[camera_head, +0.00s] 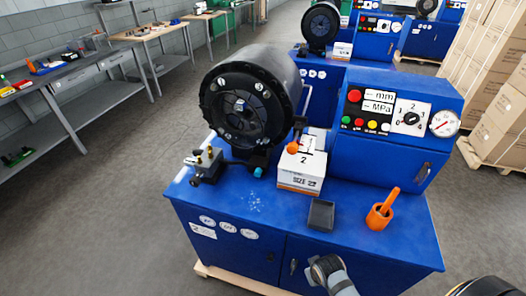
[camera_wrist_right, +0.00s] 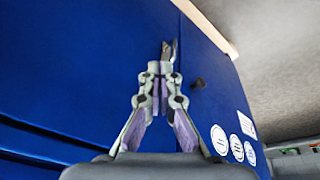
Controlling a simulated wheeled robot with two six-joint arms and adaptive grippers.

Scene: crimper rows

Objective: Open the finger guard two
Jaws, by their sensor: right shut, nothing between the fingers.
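A blue crimping machine stands in the middle of the head view. Its black round crimping head (camera_head: 246,104) faces forward, with a dark ring and bolts on its face. I cannot tell which part is the finger guard. A white box marked 2 (camera_head: 301,170) stands right of the head, with an orange ball knob (camera_head: 293,147) at it. My right gripper (camera_wrist_right: 165,75) is shut and empty in the right wrist view, in front of the blue cabinet (camera_wrist_right: 90,70) and below the bench top. Part of my right arm shows at the bottom of the head view. My left gripper is not in view.
A control panel (camera_head: 396,108) with buttons and a gauge rises at the right. Cartons (camera_head: 497,95) stand far right.

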